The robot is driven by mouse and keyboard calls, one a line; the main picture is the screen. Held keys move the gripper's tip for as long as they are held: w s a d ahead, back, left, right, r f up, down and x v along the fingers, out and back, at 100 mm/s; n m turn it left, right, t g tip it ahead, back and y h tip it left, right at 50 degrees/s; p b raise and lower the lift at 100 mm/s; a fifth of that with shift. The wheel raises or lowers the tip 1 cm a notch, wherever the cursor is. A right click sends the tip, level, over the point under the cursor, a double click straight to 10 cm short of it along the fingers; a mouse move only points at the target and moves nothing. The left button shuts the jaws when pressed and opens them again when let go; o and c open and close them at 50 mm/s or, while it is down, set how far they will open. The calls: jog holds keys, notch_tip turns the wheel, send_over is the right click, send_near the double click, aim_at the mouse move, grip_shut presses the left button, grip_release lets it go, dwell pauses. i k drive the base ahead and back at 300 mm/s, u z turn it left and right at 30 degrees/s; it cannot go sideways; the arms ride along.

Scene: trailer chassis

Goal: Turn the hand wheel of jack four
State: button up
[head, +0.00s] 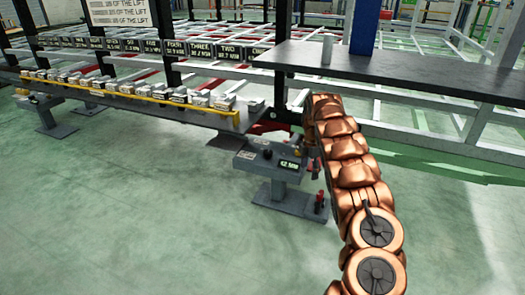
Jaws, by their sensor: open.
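A row of black signs runs along the frame at the back. The sign reading FOUR (173,47) is left of those reading THREE (200,51) and TWO (228,53). I cannot make out the hand wheel of jack four at this size. My copper-coloured arm rises from the lower right to beside a grey stand. My gripper cannot be made out; the arm's far end is hidden behind its own links.
The grey stand (272,190) carries a box with a black knob and a lit display (290,164). A long bench with a yellow rail (150,97) and several grey blocks stands left. A dark tabletop (400,72) lies behind my arm. Green floor (120,220) is clear at front left.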

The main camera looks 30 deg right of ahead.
aim_at(268, 154)
jog(key=i, duration=0.95)
